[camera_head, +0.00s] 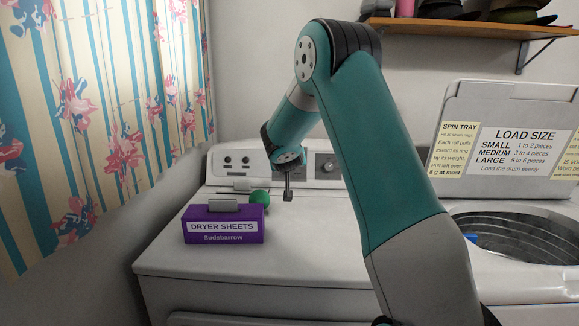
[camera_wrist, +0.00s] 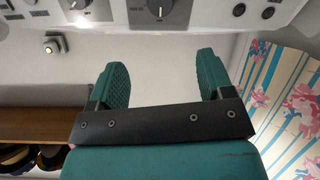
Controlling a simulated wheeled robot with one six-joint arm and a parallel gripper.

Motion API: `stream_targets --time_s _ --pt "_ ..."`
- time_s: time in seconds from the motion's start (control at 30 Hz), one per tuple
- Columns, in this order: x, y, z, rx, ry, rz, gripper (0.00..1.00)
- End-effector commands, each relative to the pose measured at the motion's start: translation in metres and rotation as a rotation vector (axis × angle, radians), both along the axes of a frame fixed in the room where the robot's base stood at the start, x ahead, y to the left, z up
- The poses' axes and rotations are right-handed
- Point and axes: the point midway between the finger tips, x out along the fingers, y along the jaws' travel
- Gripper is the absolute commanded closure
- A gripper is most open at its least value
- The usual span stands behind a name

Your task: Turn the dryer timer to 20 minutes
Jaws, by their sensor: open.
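The dryer (camera_head: 300,232) stands ahead with its control panel along the back. A dial (camera_head: 328,165) on a grey plate shows right of my wrist in the head view. In the wrist view, a round knob (camera_wrist: 158,8) on a dark plate lies at the top edge, partly cut off, beyond and between my fingers. Another knob (camera_wrist: 75,4) is left of it. The printing is too small to read, so I cannot tell the timer's setting. My gripper (camera_head: 287,196) is above the dryer top in front of the panel. In the wrist view my gripper (camera_wrist: 162,72) is open and empty.
A curtain (camera_head: 95,110) hangs left. An open washer (camera_head: 505,240) stands right, under a shelf (camera_head: 470,27). The dryer's front right top is clear.

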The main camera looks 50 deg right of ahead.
Motion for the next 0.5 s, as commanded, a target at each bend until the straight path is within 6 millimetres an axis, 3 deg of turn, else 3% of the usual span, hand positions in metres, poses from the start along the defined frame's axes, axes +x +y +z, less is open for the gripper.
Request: stream_targets --time_s 0.5 --pt "0.066 -0.073 -0.038 0.001 0.001 -0.003 0.26"
